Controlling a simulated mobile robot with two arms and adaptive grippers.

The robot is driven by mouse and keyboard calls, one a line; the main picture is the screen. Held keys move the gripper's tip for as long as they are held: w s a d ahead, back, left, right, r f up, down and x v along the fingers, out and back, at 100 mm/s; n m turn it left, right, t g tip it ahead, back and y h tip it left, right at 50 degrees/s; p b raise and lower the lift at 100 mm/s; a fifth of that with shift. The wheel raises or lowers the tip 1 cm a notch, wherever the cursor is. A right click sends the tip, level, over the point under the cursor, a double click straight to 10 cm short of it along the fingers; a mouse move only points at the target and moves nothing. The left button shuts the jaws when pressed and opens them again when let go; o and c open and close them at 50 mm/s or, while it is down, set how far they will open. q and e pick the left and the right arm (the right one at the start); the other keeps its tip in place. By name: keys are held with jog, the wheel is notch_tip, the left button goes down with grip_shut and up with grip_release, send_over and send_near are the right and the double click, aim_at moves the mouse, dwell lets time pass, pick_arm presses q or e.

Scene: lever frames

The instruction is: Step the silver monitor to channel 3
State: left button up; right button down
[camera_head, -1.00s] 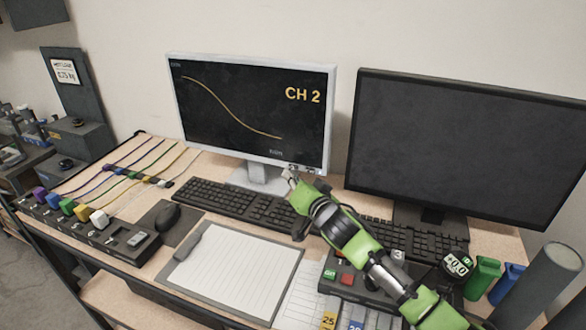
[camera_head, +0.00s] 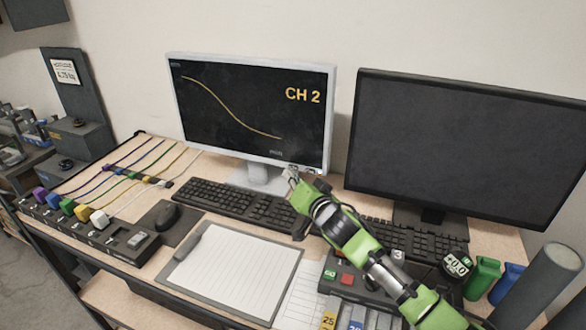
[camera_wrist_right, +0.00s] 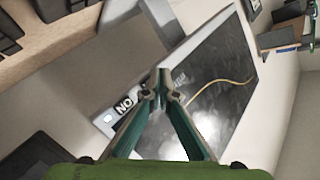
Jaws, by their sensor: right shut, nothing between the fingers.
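The silver monitor (camera_head: 250,110) stands at the back of the desk and its dark screen reads "CH 2" with a yellow curve. My right gripper (camera_head: 291,172) is shut and empty at the lower right edge of its silver frame. In the right wrist view the shut fingertips (camera_wrist_right: 160,92) overlap the frame of the monitor (camera_wrist_right: 215,80), near a black label (camera_wrist_right: 124,103) with white letters and a small light button (camera_wrist_right: 107,118). Whether the fingertips touch the frame I cannot tell. My left gripper is not in view.
A large black monitor (camera_head: 465,145) stands to the right, its screen blank. A keyboard (camera_head: 235,203) lies in front of the silver monitor. A clipboard (camera_head: 235,265), a mouse (camera_head: 168,217) and a control box with colored plugs and wires (camera_head: 130,240) lie to the left. A grey cylinder (camera_head: 540,285) stands at right.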

jog(key=shift+w+d, duration=0.1)
jog(key=shift+w, duration=0.25)
jog(key=shift+w+d, duration=0.15)
jog(key=shift+w, duration=0.15)
dwell(0.8)
jog(key=shift+s+a+p, duration=0.3)
jog(key=shift+s+p, duration=0.1)
jog(key=shift+s, duration=0.35)
jog(key=shift+s+a+p, duration=0.3)
jog(key=shift+s+p, duration=0.05)
jog(key=shift+s, duration=0.4)
jog(key=shift+s+a+p, duration=0.3)
jog(key=shift+s+a, duration=0.05)
jog(key=shift+s, duration=0.45)
jog(key=shift+s+a+p, duration=0.3)
jog(key=shift+s+p, duration=0.05)
jog(key=shift+s, duration=0.4)
